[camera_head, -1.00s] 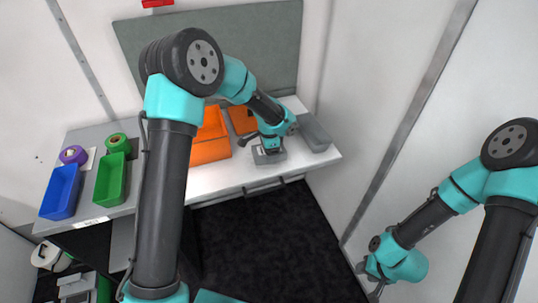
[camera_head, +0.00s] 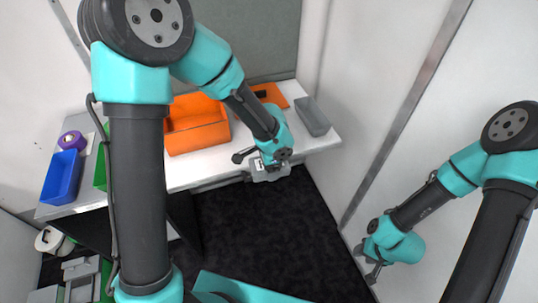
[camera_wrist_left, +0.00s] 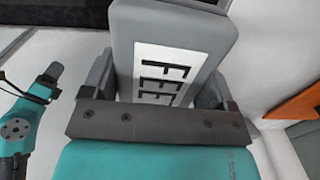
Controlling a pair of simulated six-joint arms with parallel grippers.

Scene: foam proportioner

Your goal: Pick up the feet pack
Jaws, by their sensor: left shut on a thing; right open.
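The feet pack (camera_head: 277,172) is a grey block with a white label. In the head view it is in front of the table's front edge, over the dark floor, partly hidden by my left gripper (camera_head: 263,163). In the left wrist view the feet pack (camera_wrist_left: 210,20) shows large letters reading "FEE", with the rest cut off by the gripper body. My left gripper (camera_wrist_left: 165,100) is shut on the pack, with a finger on each side of it. My right gripper (camera_head: 368,268) is open and empty at the lower right, near the wall.
A green bin (camera_head: 101,172) is mostly hidden by my left arm. The dark floor (camera_head: 240,225) in front is clear.

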